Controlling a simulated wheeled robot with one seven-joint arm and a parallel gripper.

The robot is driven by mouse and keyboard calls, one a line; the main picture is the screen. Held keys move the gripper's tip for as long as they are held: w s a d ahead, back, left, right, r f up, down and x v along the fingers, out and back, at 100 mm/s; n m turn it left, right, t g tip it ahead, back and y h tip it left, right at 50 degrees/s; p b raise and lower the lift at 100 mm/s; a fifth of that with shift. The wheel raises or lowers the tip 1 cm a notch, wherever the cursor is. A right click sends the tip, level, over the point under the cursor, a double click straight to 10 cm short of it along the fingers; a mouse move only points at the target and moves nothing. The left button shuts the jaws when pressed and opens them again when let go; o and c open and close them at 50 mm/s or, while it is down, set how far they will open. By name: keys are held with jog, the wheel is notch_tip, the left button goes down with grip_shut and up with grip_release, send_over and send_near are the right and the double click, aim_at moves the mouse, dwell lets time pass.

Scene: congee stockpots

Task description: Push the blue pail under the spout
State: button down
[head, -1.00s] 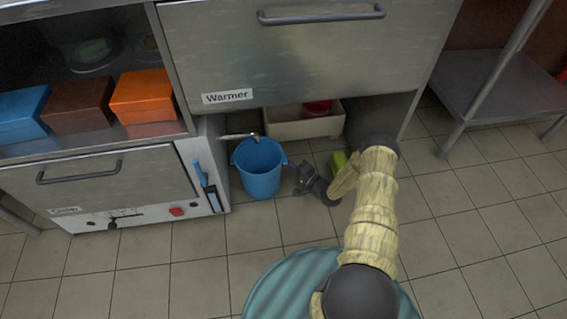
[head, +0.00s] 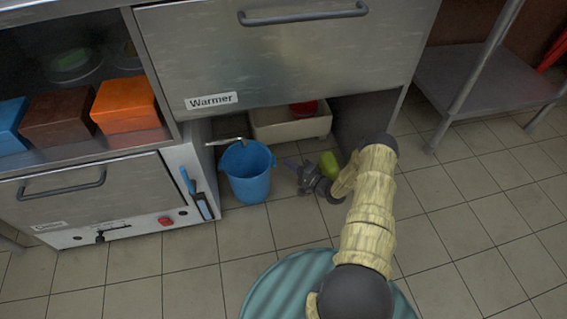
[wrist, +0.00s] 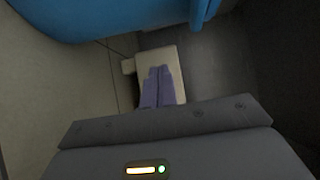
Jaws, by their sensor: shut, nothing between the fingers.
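The blue pail (head: 248,178) stands upright on the tiled floor, in front of the opening beneath the warmer. The thin metal spout (head: 226,141) reaches right from the cabinet side; its tip shows at the pail's back rim. I cannot tell whether the tip is over the mouth. My gripper (head: 289,164) is low, just right of the pail, with its fingers together and empty. A small gap seems to separate them. The inside of the pail is not clear.
A cream bin (head: 288,128) holding a red item (head: 304,107) stands behind the pail. A green object (head: 329,165) is right of my gripper, partly hidden. The cabinet (head: 180,180) flanks the pail's left. Floor in front is clear.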

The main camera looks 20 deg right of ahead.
jog(key=p+v, duration=0.3)
jog(key=v, duration=0.5)
jog(key=shift+f, duration=0.1)
